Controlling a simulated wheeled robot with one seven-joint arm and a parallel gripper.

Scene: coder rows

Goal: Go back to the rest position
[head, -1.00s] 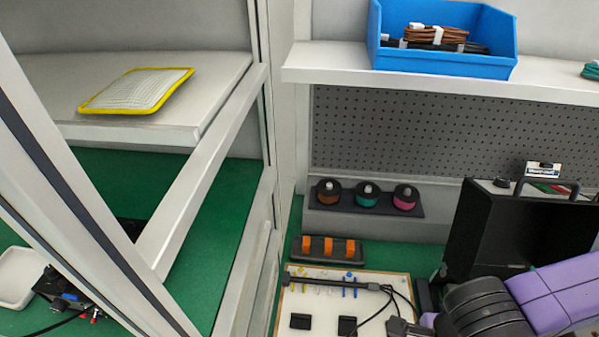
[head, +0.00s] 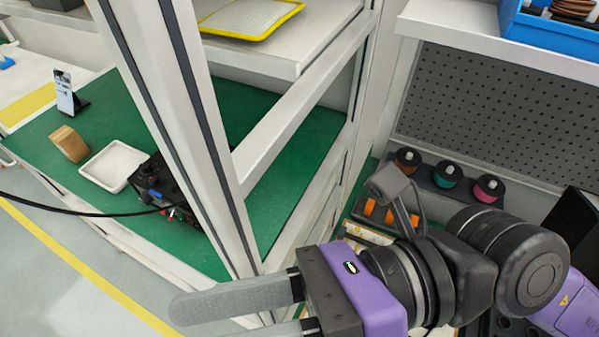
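My gripper (head: 212,325) is in the lower middle of the head view, at the end of my purple and black arm. Its two grey fingers point left and stand apart, with nothing seen between them. The lower finger is partly cut off by the bottom edge of the picture. The gripper appears in front of the foot of a white frame post (head: 190,130) and the green worktop; whether it touches them I cannot tell.
A green worktop (head: 235,110) at left bears a white tray (head: 113,166), a wooden block (head: 69,144), a phone on a stand (head: 65,93) and a black device (head: 160,185). Spools (head: 447,171) and a pegboard (head: 480,105) are at right. Open floor (head: 60,275) is at lower left.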

